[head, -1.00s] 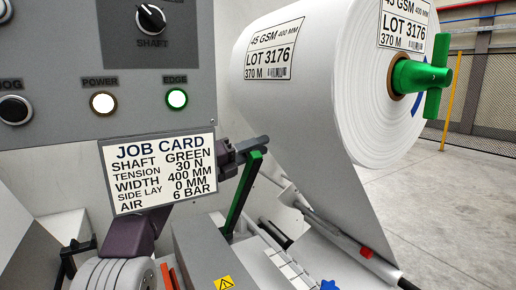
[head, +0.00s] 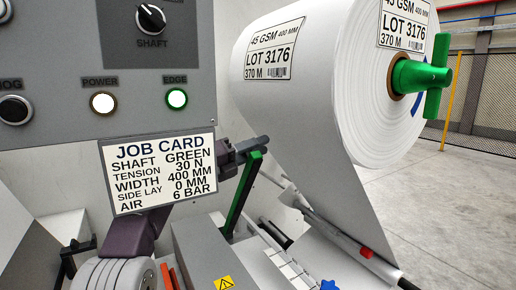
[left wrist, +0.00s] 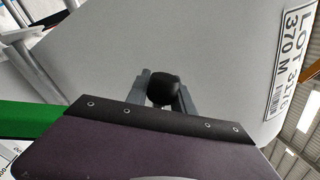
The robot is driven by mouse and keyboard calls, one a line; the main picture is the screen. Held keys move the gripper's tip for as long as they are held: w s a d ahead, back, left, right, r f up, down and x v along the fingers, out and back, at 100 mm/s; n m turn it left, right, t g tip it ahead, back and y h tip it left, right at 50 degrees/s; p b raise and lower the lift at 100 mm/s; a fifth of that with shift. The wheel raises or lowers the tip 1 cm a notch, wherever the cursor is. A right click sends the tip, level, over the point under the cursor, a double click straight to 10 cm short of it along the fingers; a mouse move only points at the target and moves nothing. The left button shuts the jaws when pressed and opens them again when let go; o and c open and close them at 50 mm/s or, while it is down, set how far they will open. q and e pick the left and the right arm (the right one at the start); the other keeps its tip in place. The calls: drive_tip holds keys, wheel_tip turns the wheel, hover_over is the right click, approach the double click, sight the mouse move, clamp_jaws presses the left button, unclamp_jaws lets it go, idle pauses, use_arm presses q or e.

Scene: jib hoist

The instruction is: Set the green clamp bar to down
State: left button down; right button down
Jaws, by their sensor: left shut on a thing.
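The green clamp bar (head: 241,197) stands raised, tilted a little to the right, in the middle of the head view. Its lower end is beside a grey housing. My left gripper (head: 252,146) is at the bar's upper end, its fingers shut there. In the left wrist view, a black rounded grip (left wrist: 163,88) sits between the two grey fingers, and a green bar (left wrist: 30,118) runs in from the left edge. My left arm is partly hidden behind the job card. My right gripper is not in view.
A large white paper roll (head: 300,95) hangs at the right on a green shaft end (head: 420,75). Its web runs down behind the bar. A control panel (head: 60,80) and the job card (head: 160,172) stand at the left. A grey housing (head: 205,255) lies below.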

use_arm(q)
drive_tip(key=s+d+f+m+g+b, duration=0.1)
drive_tip(key=s+d+f+m+b, duration=0.3)
drive_tip(key=s+f+b, duration=0.4)
drive_tip(key=s+d+f+m+g+b, duration=0.1)
drive_tip(key=s+d+f+m+b, duration=0.3)
drive_tip(key=f+b, duration=0.6)
drive_tip(key=shift+s+d+f+m+h+b, duration=0.3)
drive_tip(key=shift+s+d+b, duration=1.3)
drive_tip(key=shift+b, duration=1.35)
drive_tip(key=shift+s+a+r, duration=0.1)
drive_tip(key=shift+s+a, duration=0.15)
drive_tip(key=shift+a, duration=0.15)
